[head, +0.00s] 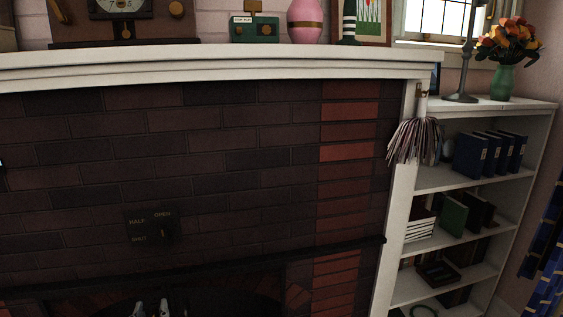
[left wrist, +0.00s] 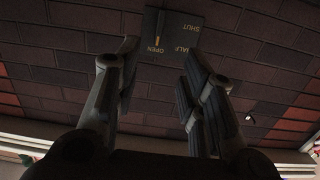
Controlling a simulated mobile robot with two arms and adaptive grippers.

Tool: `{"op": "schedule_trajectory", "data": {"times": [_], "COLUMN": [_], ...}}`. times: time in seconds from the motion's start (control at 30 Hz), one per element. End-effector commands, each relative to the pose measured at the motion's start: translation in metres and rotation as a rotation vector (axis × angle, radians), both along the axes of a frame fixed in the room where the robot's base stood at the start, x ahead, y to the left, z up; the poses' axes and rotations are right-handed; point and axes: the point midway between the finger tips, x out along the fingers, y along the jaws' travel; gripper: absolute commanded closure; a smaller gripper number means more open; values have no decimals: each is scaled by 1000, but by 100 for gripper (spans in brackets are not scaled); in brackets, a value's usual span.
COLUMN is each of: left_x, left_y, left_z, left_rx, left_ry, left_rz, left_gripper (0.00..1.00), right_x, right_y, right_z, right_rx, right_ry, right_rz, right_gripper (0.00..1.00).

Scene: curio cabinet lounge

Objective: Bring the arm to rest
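My left gripper (head: 153,309) shows at the bottom edge of the head view, only its fingertips in frame. In the left wrist view the same gripper (left wrist: 160,50) has its two fingers spread apart with nothing between them. A dark plate (head: 149,224) marked HALF, OPEN and SHUT is on the brick chimney front, above the gripper in the head view. A small lever on it stands under the word OPEN. The plate also shows beyond the fingertips in the left wrist view (left wrist: 172,37). My right gripper is not in view.
A white mantel shelf (head: 220,67) carries a clock (head: 125,22), a green box (head: 254,28) and a pink vase (head: 305,20). A tasselled duster (head: 415,140) hangs at its right end. A white bookcase (head: 448,178) stands right. A dark ledge (head: 340,250) crosses above the fireplace opening.

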Motion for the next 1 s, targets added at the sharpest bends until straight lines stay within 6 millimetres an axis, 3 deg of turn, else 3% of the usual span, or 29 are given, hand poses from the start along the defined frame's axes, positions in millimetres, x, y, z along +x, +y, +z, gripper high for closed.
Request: {"op": "schedule_trajectory", "data": {"times": [0.27, 0.47, 0.7, 1.0], "left_x": [-28, -67, -160, -260], "left_y": [-8, -22, -54, -80], "left_z": [-32, -64, -112, -134], "left_rx": [-13, -27, -43, -40], "left_ry": [174, 368, 740, 1073], "left_rz": [-28, -67, -166, -277], "left_gripper": [62, 62, 62, 62], "right_x": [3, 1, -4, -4], "right_y": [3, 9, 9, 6], "right_z": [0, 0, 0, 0], "right_rx": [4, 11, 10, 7], "right_ry": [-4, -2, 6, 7], "right_rz": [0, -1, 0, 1], "right_gripper": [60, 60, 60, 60]}}
